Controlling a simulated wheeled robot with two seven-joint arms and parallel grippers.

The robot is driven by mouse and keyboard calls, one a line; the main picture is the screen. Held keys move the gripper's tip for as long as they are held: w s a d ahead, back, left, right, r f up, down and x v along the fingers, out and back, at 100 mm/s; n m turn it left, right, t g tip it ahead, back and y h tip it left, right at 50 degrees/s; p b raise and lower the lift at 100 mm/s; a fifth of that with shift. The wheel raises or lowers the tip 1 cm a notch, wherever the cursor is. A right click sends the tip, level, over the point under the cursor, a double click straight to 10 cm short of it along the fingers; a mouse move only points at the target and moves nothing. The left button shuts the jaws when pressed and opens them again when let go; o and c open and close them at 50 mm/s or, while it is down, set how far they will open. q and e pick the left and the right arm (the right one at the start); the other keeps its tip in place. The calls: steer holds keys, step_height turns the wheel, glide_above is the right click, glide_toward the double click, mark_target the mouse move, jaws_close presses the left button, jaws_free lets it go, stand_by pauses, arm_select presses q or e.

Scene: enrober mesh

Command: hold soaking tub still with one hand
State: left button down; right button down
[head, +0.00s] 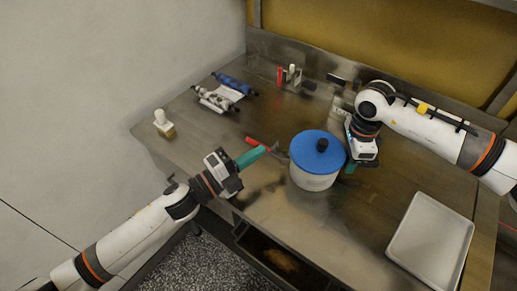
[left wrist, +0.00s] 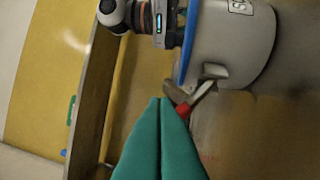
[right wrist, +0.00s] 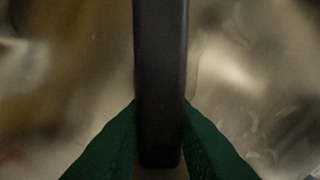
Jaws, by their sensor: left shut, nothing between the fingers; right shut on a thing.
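The soaking tub (head: 314,181) is a round pale pot with a blue lid (head: 317,150) and a black knob, upright on the metal table. Its pale wall (left wrist: 240,45) and a side lug also show in the left wrist view. My right gripper (head: 349,168) is at the tub's right side. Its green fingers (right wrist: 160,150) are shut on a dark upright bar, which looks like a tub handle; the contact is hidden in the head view. My left gripper (head: 265,151) is shut and empty, left of the tub and apart from it.
A red-handled tool (head: 257,144) lies by the left fingertips. A white tray (head: 432,244) is at the front right. Blue and white rolled items (head: 222,92), a white-knobbed piece (head: 163,123) and small tools (head: 290,77) lie farther back. An open drawer (head: 270,255) is below the front edge.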

arm_select(q)
steer(key=shift+r, duration=0.15)
step_height(320, 180, up, 3)
steer(key=s+d, duration=0.2)
steer(key=s+a+f, duration=0.1)
steer(key=s+f, duration=0.1)
steer(key=s+a+f, duration=0.3)
steer(key=s+f, duration=0.1)
steer(key=f, duration=0.1)
steer(key=shift+s+a, duration=0.1)
steer(key=shift+a, duration=0.2)
steer(key=shift+r, duration=0.1)
